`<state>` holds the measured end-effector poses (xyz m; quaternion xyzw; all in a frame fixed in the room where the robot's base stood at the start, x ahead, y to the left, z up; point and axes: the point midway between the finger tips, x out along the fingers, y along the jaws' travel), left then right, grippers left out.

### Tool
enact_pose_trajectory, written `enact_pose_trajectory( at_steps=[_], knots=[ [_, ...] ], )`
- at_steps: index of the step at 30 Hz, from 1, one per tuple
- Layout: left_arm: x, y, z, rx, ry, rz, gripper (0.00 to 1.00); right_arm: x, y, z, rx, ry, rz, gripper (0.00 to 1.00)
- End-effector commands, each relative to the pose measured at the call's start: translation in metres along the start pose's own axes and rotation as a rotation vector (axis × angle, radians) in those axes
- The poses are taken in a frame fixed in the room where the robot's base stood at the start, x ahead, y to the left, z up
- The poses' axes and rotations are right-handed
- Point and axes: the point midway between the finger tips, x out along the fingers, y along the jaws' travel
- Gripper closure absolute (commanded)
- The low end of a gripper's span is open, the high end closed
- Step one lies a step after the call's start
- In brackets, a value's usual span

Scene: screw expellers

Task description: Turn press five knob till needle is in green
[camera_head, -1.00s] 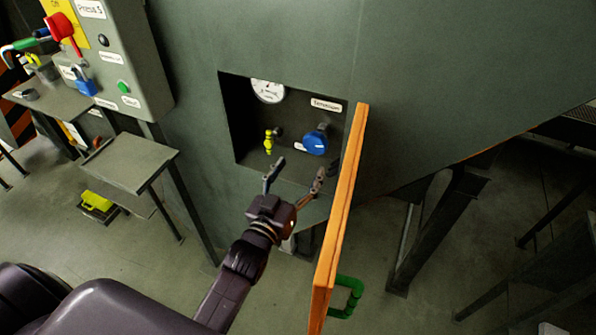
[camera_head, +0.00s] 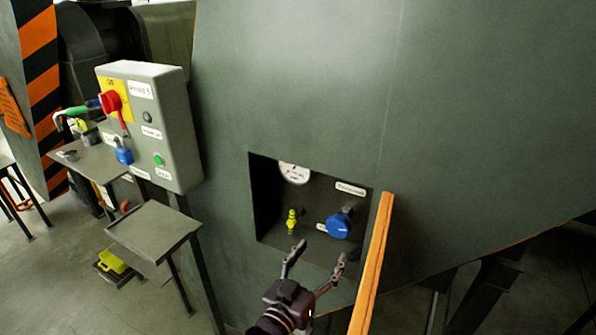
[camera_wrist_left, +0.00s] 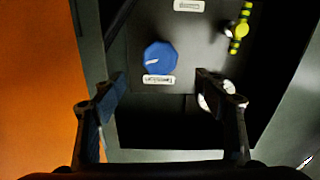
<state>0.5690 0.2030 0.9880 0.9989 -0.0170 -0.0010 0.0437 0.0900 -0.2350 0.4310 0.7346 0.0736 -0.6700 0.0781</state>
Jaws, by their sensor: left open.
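The blue knob (camera_head: 338,226) sits in a dark recess in the green press wall. A white round gauge (camera_head: 294,173) is above and left of it, its top cut off by the recess edge. The needle is too small to read. My left gripper (camera_head: 320,259) is open and empty, just in front of and below the knob, apart from it. In the left wrist view, turned over, the knob (camera_wrist_left: 160,57) shows beyond and between the open fingers (camera_wrist_left: 160,84). The gauge is partly hidden by the right finger there. My right gripper is out of view.
An open orange-edged door (camera_head: 372,265) stands right of the recess, close to my gripper. A yellow valve (camera_head: 292,221) is left of the knob. A grey control box (camera_head: 165,125) with a red switch and blue padlock is at left, above a small table (camera_head: 150,228).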

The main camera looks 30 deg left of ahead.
Motion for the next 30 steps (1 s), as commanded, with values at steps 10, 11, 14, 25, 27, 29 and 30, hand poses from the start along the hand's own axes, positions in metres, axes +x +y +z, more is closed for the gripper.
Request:
enact_pose_trajectory(
  at_steps=[10, 11, 14, 25, 27, 29, 30],
  knots=[
    [0.054, 0.000, 0.007, 0.002, 0.002, 0.002, 0.33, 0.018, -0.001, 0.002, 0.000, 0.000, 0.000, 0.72],
    [0.057, -0.001, 0.006, 0.003, 0.002, 0.001, 0.33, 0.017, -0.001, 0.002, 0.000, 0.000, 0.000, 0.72],
    [0.066, -0.001, 0.005, 0.000, 0.001, 0.000, 0.33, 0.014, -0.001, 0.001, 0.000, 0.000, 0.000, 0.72],
    [0.116, -0.001, 0.004, 0.000, 0.001, 0.000, 0.33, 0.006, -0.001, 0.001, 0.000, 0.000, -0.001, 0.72],
    [0.122, -0.001, 0.005, 0.001, 0.001, -0.001, 0.33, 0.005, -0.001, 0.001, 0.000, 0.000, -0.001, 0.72],
    [0.126, -0.001, 0.005, 0.001, 0.001, 0.000, 0.33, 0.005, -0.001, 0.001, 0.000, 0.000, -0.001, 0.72],
    [0.129, -0.001, 0.005, 0.001, 0.001, 0.000, 0.33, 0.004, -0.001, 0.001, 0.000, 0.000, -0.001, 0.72]
  ],
)
